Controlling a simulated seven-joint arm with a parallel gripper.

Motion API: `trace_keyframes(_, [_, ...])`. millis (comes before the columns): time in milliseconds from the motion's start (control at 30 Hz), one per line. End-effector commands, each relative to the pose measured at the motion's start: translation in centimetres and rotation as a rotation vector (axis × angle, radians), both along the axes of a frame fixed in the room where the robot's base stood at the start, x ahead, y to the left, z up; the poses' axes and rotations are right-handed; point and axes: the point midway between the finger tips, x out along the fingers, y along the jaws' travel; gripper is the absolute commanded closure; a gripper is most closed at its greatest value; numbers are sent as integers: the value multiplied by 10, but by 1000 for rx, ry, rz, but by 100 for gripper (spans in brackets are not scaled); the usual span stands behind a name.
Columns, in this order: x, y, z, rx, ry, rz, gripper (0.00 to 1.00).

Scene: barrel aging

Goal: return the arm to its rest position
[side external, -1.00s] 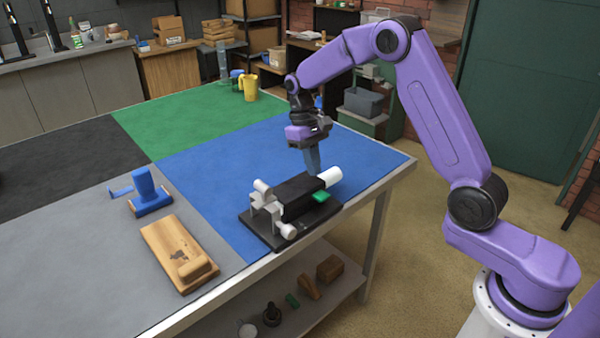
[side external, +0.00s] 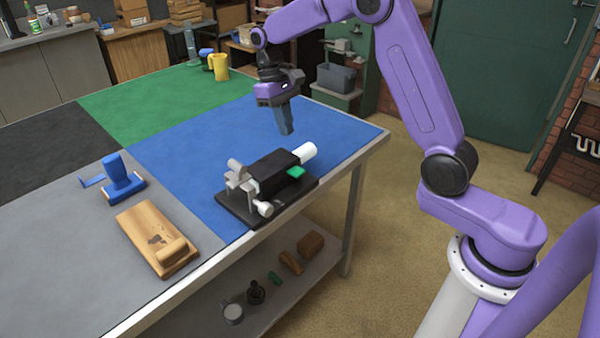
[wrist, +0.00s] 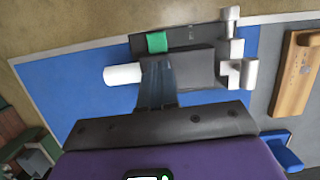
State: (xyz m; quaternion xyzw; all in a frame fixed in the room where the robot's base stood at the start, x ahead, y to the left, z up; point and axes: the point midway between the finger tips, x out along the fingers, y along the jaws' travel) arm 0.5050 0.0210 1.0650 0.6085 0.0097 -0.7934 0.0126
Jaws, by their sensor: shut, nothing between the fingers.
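My gripper (side external: 286,130) points down above the blue part of the table, behind the black and white device and apart from it. Its fingers are shut with nothing between them. In the wrist view the shut fingers (wrist: 157,82) overlap the near side of the device. The black and white device (side external: 272,172) stands on a black base, with a white cylinder at one end, light clamp-like parts at the other and a green block beside it. It also shows in the wrist view (wrist: 195,62).
A wooden board (side external: 152,232) with a rounded block and a blue tool (side external: 122,180) lie on the grey table part. A yellow mug (side external: 219,67) stands at the back. The green area (side external: 150,105) is mostly clear. A shelf (side external: 205,318) below holds several small items.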

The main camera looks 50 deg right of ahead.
Motion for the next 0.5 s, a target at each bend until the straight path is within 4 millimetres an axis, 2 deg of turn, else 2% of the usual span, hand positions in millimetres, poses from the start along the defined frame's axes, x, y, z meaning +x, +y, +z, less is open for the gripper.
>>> trace_keyframes(267, [-41,38,15,8,-52,185,100])
trace_keyframes(500, [-91,62,23,23,-97,355,100])
